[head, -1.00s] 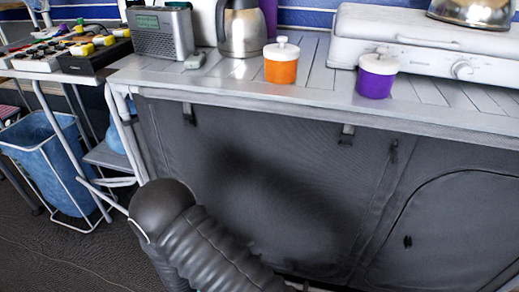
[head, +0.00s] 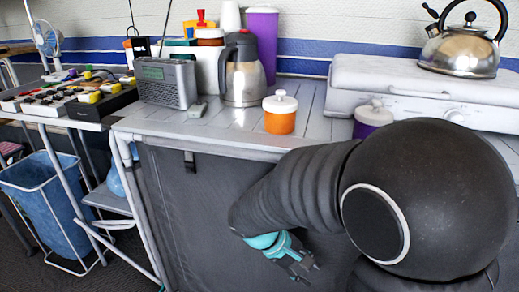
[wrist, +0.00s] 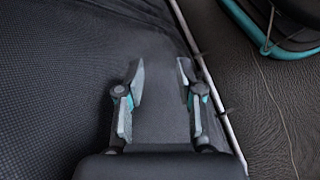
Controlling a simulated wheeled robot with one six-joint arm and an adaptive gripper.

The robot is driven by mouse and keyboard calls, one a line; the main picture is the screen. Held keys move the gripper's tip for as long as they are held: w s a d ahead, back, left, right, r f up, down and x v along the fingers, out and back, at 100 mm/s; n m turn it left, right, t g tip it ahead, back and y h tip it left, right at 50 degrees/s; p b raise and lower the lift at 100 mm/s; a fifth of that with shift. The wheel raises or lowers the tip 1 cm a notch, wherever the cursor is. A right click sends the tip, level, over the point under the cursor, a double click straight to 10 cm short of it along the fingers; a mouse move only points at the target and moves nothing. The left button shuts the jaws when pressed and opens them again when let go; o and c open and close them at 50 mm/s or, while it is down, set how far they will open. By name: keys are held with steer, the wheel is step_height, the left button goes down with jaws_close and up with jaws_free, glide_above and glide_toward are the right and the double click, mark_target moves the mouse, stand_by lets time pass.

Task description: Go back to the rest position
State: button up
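My gripper (head: 297,262) hangs low in front of the dark fabric front of the counter in the head view, below the counter's edge. In the wrist view my gripper (wrist: 160,95) shows two fingers spread apart with nothing between them. Dark cloth and a pale frame pole lie beyond the fingers. My arm fills the right side of the head view and hides part of the counter front.
The grey counter (head: 225,127) carries an orange jar (head: 280,120), a purple jar (head: 371,118) partly hidden by my arm, a steel jug (head: 240,80), a radio (head: 166,84) and a white stove (head: 430,82) with a kettle (head: 462,52). A blue bin (head: 45,195) stands at left.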

steer(key=s+d+r+m+t+y, duration=0.2)
steer(key=s+r+m+t+y, duration=0.1)
steer(key=r, duration=0.5)
steer(key=s+d+r+m+t+y+p, duration=0.1)
steer(key=s+d+r+m+t+y, duration=0.1)
steer(key=s+r+m+y, duration=0.2)
steer(key=s+r+m, duration=0.1)
steer(key=s+r, duration=0.2)
steer(key=shift+s+d+r+m+t+y, duration=0.25)
steer(key=shift+s+r+m+t+y, duration=0.05)
steer(key=shift+r+t+y, duration=0.1)
